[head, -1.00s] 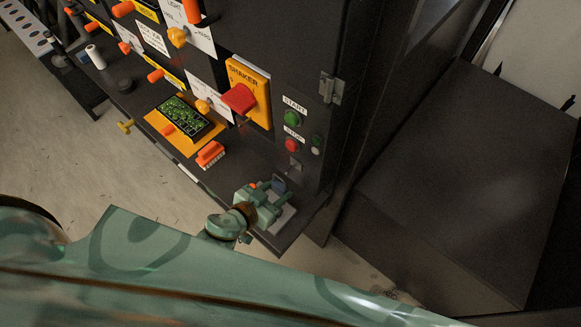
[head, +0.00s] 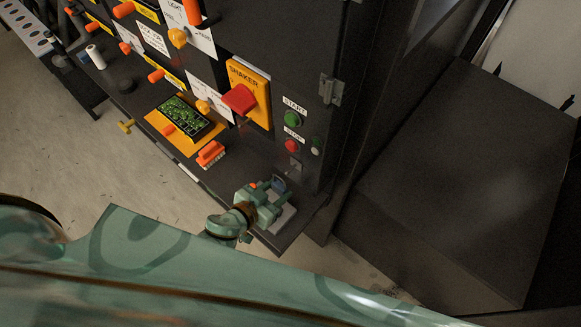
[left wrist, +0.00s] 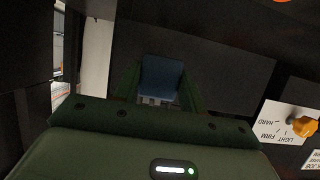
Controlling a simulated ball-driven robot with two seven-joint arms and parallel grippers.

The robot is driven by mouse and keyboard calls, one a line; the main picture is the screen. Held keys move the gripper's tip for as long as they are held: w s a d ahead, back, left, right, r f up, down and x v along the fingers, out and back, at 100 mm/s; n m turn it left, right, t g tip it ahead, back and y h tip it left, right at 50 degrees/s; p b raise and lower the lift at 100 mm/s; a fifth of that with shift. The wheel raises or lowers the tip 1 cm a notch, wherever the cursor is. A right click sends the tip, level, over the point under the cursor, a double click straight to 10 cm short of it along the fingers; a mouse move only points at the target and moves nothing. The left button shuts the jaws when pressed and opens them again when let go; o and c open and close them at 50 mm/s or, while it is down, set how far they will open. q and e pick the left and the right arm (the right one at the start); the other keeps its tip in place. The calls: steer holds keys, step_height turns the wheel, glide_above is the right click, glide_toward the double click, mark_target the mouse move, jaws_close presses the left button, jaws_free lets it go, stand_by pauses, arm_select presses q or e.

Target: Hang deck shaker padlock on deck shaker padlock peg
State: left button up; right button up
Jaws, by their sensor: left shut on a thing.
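The deck shaker padlock is a small blue block (head: 280,183) at the lower right of the black panel in the head view. It also shows in the left wrist view (left wrist: 160,78), between the green fingers. My left gripper (head: 277,193) is shut on it, just above the panel's lower ledge. A small grey fitting (head: 295,164) sits on the panel below the STOP button, just above the padlock. I cannot tell whether this is the padlock peg. The padlock's shackle is not clear. My right gripper is not in view.
The yellow SHAKER plate with its red handle (head: 240,98) is up and left of the gripper. The green START button (head: 293,119) and red STOP button (head: 292,145) are above. A dark box (head: 450,190) stands right.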

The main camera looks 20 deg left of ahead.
arm_select(q)
steer(key=shift+w+d, duration=0.2)
steer(key=shift+w, duration=0.2)
steer(key=shift+w+d, duration=0.1)
steer(key=shift+w, duration=0.1)
steer(key=shift+w, duration=0.2)
stand_by(0.4)
steer(key=shift+w+d+p, duration=0.25)
steer(key=shift+w+p, duration=0.1)
steer(key=shift+w, duration=0.2)
steer(key=shift+w+d+f, duration=0.15)
steer(key=shift+w+f, duration=0.1)
steer(key=shift+w, duration=0.05)
stand_by(0.4)
steer(key=shift+w+d+f, duration=0.1)
steer(key=shift+w+f, duration=0.05)
steer(key=shift+w, duration=0.05)
steer(key=shift+w+f, duration=0.15)
stand_by(0.6)
steer(key=shift+f+b, duration=0.15)
steer(key=shift+b, duration=0.2)
